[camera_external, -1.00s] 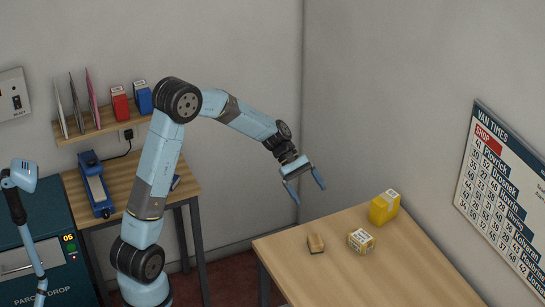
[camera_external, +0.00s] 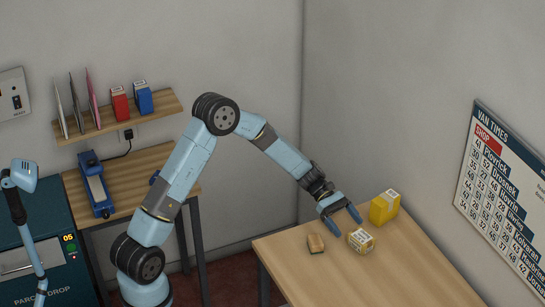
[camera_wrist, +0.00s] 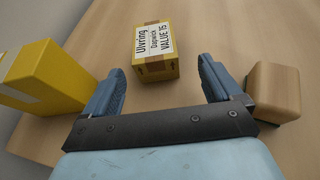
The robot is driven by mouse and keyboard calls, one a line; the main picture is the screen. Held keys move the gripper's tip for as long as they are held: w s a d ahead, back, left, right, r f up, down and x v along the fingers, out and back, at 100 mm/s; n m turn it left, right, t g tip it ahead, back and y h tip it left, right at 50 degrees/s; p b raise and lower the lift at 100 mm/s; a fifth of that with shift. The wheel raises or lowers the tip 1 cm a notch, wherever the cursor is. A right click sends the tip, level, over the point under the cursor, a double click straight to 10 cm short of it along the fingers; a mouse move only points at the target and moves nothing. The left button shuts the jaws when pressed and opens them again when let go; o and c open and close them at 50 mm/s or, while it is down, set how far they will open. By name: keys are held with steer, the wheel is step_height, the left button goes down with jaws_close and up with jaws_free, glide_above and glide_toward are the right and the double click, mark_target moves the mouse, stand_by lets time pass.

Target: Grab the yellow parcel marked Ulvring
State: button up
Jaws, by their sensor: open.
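In the external view the small yellow parcel (camera_external: 361,241) lies on the table between a brown block and a larger yellow box. My gripper (camera_external: 348,224) is open and empty, above the table close to this parcel. In the wrist view my gripper (camera_wrist: 158,82) shows its two blue fingers spread wide.
A taller yellow box (camera_external: 384,207) stands behind the parcel; it is at the left in the wrist view (camera_wrist: 40,75). A small brown block (camera_external: 316,244) is on the other side, near my right finger in the wrist view (camera_wrist: 273,90). The table's front right (camera_external: 400,275) is clear.

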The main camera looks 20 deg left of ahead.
mark_target(373, 252)
steer(key=shift+x, duration=3.6)
steer(key=shift+w+d+r, duration=0.15)
steer(key=shift+d+r, duration=0.05)
steer(key=shift+r, duration=0.05)
steer(key=c, duration=1.1)
steer(key=shift+c, duration=0.2)
steer(key=shift+r, duration=0.1)
